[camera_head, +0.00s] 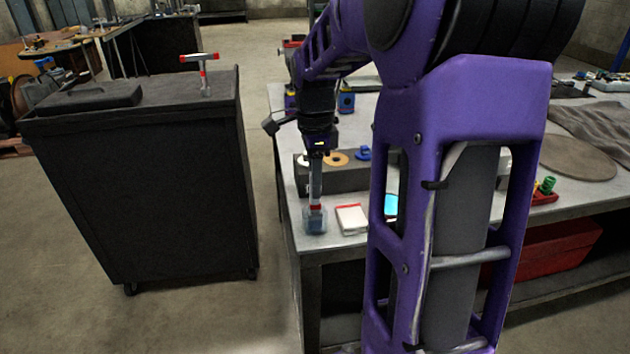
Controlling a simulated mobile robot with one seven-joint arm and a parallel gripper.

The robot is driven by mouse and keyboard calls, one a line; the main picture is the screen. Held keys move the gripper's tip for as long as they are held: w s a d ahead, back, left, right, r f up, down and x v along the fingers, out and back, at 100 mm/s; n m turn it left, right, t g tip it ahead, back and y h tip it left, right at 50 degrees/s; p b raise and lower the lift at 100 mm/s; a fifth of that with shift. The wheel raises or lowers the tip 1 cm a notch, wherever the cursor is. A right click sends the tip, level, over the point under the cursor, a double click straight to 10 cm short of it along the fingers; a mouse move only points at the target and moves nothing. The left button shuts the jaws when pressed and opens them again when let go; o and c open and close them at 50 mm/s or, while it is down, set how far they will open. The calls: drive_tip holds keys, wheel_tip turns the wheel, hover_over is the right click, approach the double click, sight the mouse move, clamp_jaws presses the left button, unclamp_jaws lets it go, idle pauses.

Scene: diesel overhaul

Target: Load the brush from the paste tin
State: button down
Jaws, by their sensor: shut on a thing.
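My gripper (318,148) points straight down at the near left corner of the workbench. It is shut on an upright pale grey brush (315,184) with a red band near its lower end. The brush's lower end is at a small bluish-grey container (315,222), which looks like the paste tin, on the bench top. The brush tip is not clearly visible, so I cannot tell how deep it sits or whether paste is on it.
A white and red box (351,219) and a cyan-screened device (391,205) lie right of the container. A dark grey holder (345,178) with a tan ring stands behind. A black cabinet (145,185) stands left across a floor gap. My purple arm hides the bench's middle.

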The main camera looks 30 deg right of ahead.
drive_tip(key=shift+r+p, duration=2.6)
drive_tip(key=shift+r, duration=0.7)
